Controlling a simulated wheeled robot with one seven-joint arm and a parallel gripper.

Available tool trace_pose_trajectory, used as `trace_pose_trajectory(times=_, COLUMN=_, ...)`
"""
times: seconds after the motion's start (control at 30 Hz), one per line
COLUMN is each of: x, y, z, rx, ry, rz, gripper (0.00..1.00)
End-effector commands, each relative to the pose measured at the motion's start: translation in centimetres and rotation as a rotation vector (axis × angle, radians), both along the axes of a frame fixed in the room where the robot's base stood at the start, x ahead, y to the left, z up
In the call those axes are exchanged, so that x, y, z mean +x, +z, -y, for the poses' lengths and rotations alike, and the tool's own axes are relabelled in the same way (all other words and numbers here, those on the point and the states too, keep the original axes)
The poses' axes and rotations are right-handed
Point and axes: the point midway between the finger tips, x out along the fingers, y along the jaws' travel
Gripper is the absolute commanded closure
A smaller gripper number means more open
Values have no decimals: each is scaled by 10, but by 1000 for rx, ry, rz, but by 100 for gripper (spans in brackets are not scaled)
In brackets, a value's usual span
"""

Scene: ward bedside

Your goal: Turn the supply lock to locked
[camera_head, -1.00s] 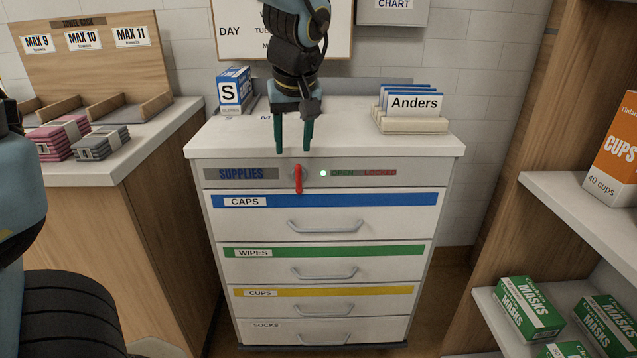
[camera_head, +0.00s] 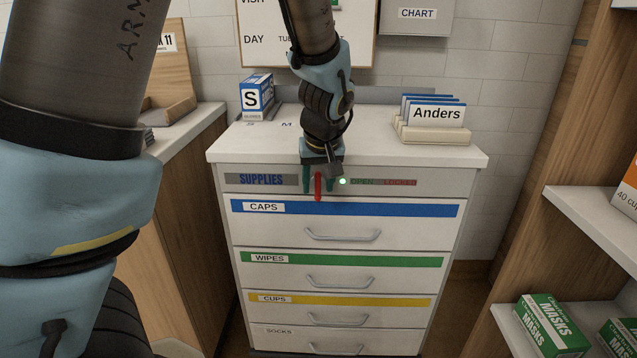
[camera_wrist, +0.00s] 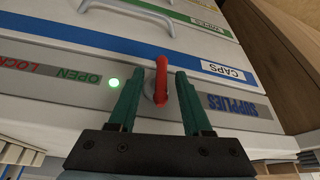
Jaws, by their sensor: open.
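The supply lock is a red lever (camera_head: 318,187) on the top strip of the drawer cabinet. The lever hangs straight down in the head view. A green light (camera_head: 343,181) glows to its right, beside the word OPEN; LOCKED is printed in red further right. My gripper (camera_head: 319,186) is open at the strip, with one green finger on each side of the lever. In the wrist view the red lever (camera_wrist: 161,80) stands between the two fingers (camera_wrist: 157,88), with visible gaps. I cannot tell whether either finger touches it.
The cabinet (camera_head: 346,230) has drawers labelled CAPS, WIPES, CUPS and SOCKS, with protruding handles. On its top stand a blue-and-white S box (camera_head: 256,97) and an Anders card holder (camera_head: 434,135). Shelves with green MASKS boxes (camera_head: 553,325) are at right.

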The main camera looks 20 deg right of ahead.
Motion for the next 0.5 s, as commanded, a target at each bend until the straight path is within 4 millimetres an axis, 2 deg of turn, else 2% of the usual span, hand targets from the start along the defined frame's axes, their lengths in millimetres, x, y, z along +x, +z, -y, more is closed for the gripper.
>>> trace_pose_trajectory(times=0.2, x=0, y=0, z=0, rx=0, ry=0, rz=0, gripper=51)
trace_pose_trajectory(times=0.5, x=0, y=0, z=0, rx=1, ry=1, rz=0, gripper=84)
